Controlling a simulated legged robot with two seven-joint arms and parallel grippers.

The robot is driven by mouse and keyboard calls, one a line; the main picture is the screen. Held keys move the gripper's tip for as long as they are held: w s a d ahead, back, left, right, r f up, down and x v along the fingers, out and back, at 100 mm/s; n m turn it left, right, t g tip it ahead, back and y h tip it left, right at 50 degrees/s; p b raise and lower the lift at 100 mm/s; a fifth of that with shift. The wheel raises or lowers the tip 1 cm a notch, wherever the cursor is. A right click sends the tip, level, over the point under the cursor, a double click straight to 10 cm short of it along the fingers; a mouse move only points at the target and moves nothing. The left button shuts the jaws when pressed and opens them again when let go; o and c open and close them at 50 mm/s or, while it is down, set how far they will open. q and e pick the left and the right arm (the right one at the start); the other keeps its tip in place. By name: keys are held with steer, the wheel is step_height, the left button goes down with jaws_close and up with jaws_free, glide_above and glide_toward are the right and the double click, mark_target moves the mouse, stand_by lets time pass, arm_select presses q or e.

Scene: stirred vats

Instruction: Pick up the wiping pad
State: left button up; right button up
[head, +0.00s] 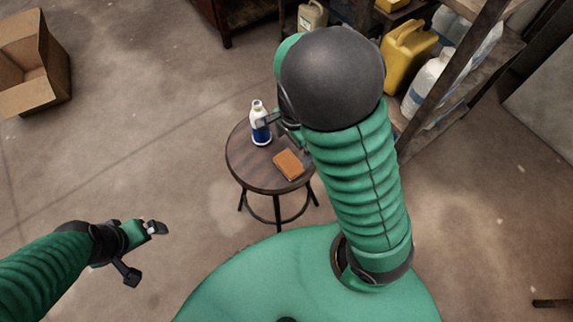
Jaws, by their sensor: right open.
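The wiping pad, an orange-brown block (288,164), lies flat on the dark round stool (250,172), near its right front side. My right gripper (282,130) is open, over the back right part of the stool, just behind the pad and apart from it in the picture. My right forearm hides part of this gripper. One of its fingers shows close beside the bottle; I cannot tell whether they touch. My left gripper (143,251) is open and empty, over the floor at the lower left, well away from the stool.
A white and blue bottle (260,124) stands on the stool behind the pad. A shelf rack (455,75) with yellow (405,50) and white jugs stands at the upper right. An open cardboard box (35,65) sits at the upper left. The floor left of the stool is clear.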

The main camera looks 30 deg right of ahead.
steer(key=b, duration=0.1)
glide_above(292, 161)
steer(key=f, duration=0.5)
steer(key=shift+s+a, duration=0.1)
steer(key=shift+a, duration=0.1)
steer(key=shift+d+f, duration=0.1)
steer(key=shift+f, duration=0.2)
steer(key=shift+d+f+b, duration=0.1)
steer(key=shift+f+b, duration=0.2)
steer(key=shift+b, duration=0.05)
steer(key=f+b, duration=0.2)
steer(key=f, duration=0.2)
steer(key=shift+d+f, duration=0.1)
steer(key=shift+d, duration=0.1)
steer(key=shift+f, duration=0.2)
arm_select(q)
steer(key=x, duration=0.5)
steer(key=shift+s+f, duration=0.15)
steer(key=shift+s, duration=0.05)
arm_select(e)
steer(key=shift+a+r, duration=0.15)
steer(key=shift+c, duration=1.3)
steer(key=c, duration=1.1)
arm_select(q)
steer(key=shift+s+d, duration=0.1)
arm_select(e)
steer(key=shift+o, duration=0.2)
